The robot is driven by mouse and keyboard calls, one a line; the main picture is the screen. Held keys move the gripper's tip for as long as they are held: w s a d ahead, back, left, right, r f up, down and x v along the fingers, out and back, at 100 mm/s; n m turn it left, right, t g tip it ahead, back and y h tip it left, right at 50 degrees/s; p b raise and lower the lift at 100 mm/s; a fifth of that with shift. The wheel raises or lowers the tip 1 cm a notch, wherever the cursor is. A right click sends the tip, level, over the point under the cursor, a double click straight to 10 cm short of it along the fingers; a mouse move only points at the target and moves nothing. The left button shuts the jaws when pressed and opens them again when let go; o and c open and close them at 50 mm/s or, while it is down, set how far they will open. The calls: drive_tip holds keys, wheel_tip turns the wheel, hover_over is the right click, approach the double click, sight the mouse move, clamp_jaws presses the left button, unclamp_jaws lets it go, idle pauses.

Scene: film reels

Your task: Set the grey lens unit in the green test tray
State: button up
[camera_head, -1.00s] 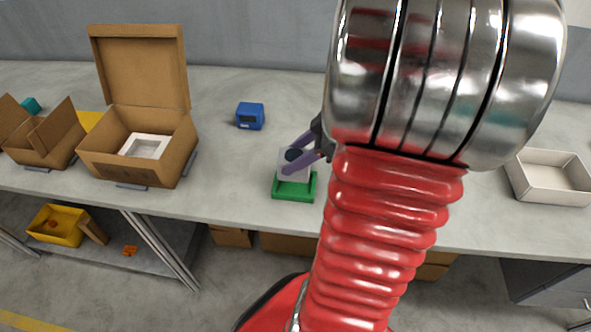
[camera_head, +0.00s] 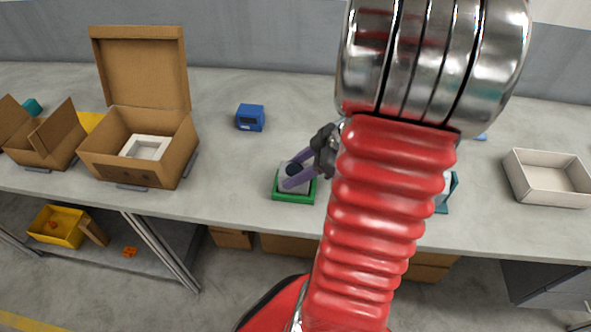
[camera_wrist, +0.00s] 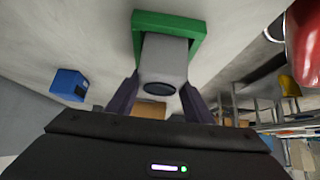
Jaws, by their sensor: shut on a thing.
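The grey lens unit (camera_wrist: 164,62) is a pale grey block with a dark round lens. My gripper (camera_head: 291,178) is shut on it, one purple finger on each side. In the head view the lens unit (camera_head: 304,172) sits low within the outline of the green test tray (camera_head: 294,200). The tray also shows in the wrist view (camera_wrist: 197,27), around the far end of the unit. Whether the unit's base touches the tray floor is hidden.
A blue device (camera_head: 250,117) stands behind and left of the tray. An open cardboard box (camera_head: 178,160) with a white insert is further left. A white open tray (camera_head: 548,190) is at the right. A teal object (camera_head: 447,190) shows partly behind my arm. Bare bench lies around the green tray.

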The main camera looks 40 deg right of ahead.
drive_tip(key=o, duration=1.5)
drive_tip(key=shift+r, duration=0.1)
drive_tip(key=v, duration=1.2)
